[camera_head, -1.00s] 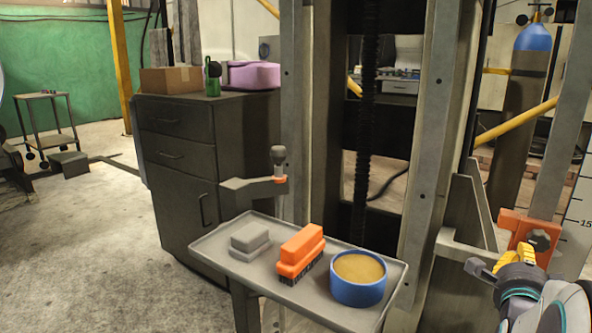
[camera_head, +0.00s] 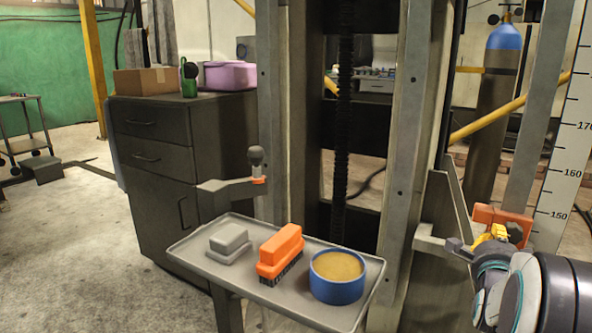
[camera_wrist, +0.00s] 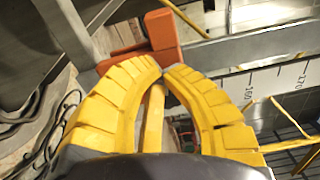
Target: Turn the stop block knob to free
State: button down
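The orange stop block (camera_head: 488,213) sits on the upright post beside the white scale at the right. Its dark knob (camera_head: 514,232) shows just right of my yellow gripper fingers; which way the knob is turned cannot be told. My gripper (camera_head: 488,238) overlaps the lower part of the block in the head view; contact cannot be told. In the wrist view, the yellow fingertips (camera_wrist: 165,72) come together, with nothing seen held between them. The orange block (camera_wrist: 163,32) lies just beyond the tips there, and the knob cannot be made out.
A grey tray (camera_head: 215,272) holds a grey block (camera_head: 229,240), an orange brush (camera_head: 280,252) and a blue tub (camera_head: 337,290). A dark cabinet (camera_head: 160,165) stands behind. The numbered scale (camera_head: 565,170) rises right of the block. A grey bracket (camera_head: 442,215) is left of it.

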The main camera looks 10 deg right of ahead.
jog(key=shift+w+d+r, duration=0.1)
jog(key=shift+w+d, duration=0.3)
jog(key=shift+w, duration=0.15)
dwell(0.9)
jog(key=shift+f+v, duration=0.1)
jog(key=shift+v, duration=1.35)
jog(key=shift+f+v, duration=0.15)
jog(key=shift+v, duration=1.35)
jog(key=shift+r, duration=0.1)
